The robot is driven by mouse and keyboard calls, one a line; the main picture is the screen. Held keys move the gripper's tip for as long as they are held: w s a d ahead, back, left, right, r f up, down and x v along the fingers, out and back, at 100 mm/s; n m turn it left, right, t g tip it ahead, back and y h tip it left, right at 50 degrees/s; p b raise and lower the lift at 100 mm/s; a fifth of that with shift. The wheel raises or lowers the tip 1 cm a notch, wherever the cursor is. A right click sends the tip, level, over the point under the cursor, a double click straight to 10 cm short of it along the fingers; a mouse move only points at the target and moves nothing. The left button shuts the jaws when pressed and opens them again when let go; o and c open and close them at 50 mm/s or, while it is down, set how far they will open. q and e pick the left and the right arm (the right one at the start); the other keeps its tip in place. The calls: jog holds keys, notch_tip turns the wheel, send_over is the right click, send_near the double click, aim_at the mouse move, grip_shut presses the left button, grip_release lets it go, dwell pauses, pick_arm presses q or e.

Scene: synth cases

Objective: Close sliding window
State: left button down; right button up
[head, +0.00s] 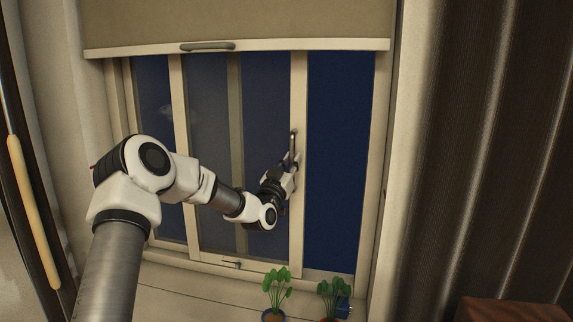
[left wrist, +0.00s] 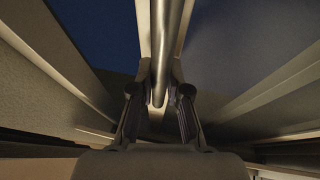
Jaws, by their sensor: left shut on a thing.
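The sliding window (head: 299,225) has a cream frame, and its sliding panel's right stile stands left of a dark blue open gap (head: 340,160). A vertical metal handle (head: 293,143) is on that stile. My left gripper (head: 291,165) is at the lower part of the handle. In the left wrist view the handle (left wrist: 166,45) runs down between the two fingers of my left gripper (left wrist: 160,98), which is shut on it. The fingers hide part of the handle's lower end. My right gripper is not in view.
A beige blind with a grey pull (head: 207,46) hangs over the top of the window. Two potted plants (head: 277,287) (head: 333,293) stand on the sill below. A small latch (head: 232,264) is on the bottom rail. Dark curtains (head: 480,150) hang at the right.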

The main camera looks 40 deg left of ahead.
pick_arm(q)
jog(key=w+d+b, duration=0.3)
jog(key=w+d, duration=0.1)
jog(key=d, duration=0.3)
jog(key=w+d+b, duration=0.3)
jog(key=w+d, duration=0.1)
jog(key=d, duration=0.4)
jog(key=shift+w+b, duration=0.2)
jog(key=shift+b, duration=0.1)
jog(key=shift+d, duration=0.15)
jog(key=c, duration=1.3)
grip_release()
jog(key=shift+o, duration=0.8)
jog(key=shift+w+d, duration=0.1)
jog(key=shift+w, duration=0.1)
jog(key=v, duration=1.1)
jog(key=shift+s+d+f, duration=0.15)
jog(key=shift+s+f, duration=0.1)
jog(key=shift+f, duration=0.1)
